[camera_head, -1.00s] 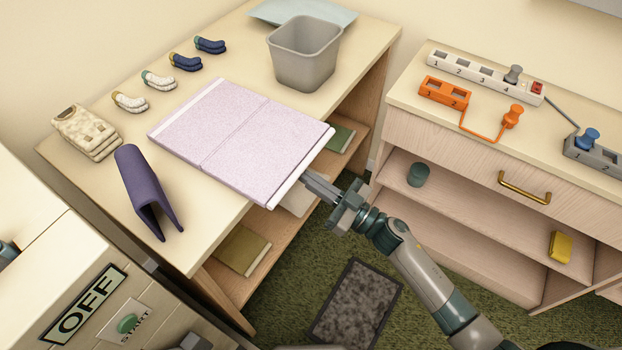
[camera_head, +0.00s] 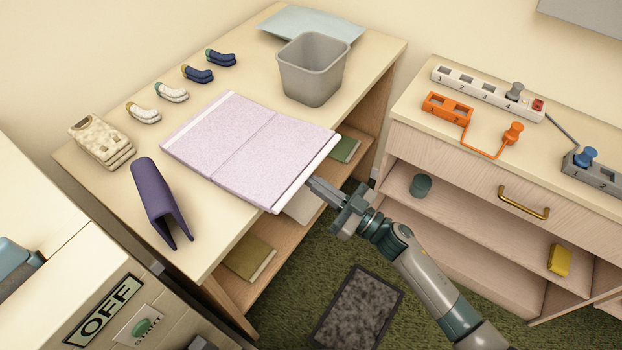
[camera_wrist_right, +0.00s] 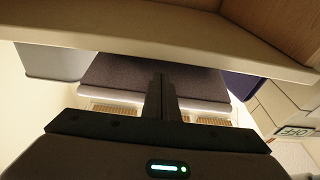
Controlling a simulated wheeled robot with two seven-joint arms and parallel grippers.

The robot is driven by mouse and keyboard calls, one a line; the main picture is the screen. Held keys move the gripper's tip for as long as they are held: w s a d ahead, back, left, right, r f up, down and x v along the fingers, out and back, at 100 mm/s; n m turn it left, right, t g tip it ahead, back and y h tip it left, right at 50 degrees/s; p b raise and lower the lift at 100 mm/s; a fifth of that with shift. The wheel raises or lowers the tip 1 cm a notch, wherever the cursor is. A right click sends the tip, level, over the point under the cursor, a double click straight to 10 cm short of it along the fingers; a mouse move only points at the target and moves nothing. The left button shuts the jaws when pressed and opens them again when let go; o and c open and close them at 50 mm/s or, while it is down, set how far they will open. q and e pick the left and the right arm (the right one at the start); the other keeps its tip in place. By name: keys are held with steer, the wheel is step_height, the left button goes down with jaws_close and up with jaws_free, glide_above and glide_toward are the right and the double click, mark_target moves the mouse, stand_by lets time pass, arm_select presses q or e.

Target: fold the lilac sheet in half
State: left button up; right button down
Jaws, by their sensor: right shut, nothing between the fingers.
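The lilac sheet (camera_head: 250,145) lies flat on the table, with a line across its middle and white strips along its left and right ends. Its right end reaches the table's front edge and seems to overhang it. My right gripper (camera_head: 314,187) is just off that end, fingers together and empty, pointing at the white strip; I cannot tell whether it touches. In the right wrist view, the shut fingers (camera_wrist_right: 161,92) stand in front of the dark-looking sheet (camera_wrist_right: 120,72), with the table edge above. My left gripper is not in view.
A grey bin (camera_head: 312,70) stands behind the sheet. A drawer cabinet (camera_head: 450,165) with power strips stands right. Open shelves lie under the table.

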mark_target(299, 162)
steer(key=shift+r+p, duration=0.9)
steer(key=shift+r, duration=0.2)
steer(key=shift+w+a+r+p, duration=0.25)
steer(key=shift+a+r+p, duration=0.1)
steer(key=shift+r+p, duration=0.2)
steer(key=shift+w+a+r+p, duration=0.3)
steer(key=shift+r+p, duration=0.15)
steer(key=shift+r, duration=0.1)
steer(key=shift+w+a+r+p, duration=0.25)
steer(key=shift+a+r+p, duration=0.1)
steer(key=shift+r+p, duration=0.25)
steer(key=shift+w+a+r+p, duration=0.25)
steer(key=shift+a+r+p, duration=0.1)
steer(key=shift+r+p, duration=0.15)
steer(key=shift+w+a+r+p, duration=0.15)
steer(key=shift+a+r+p, duration=0.3)
steer(key=shift+r, duration=0.2)
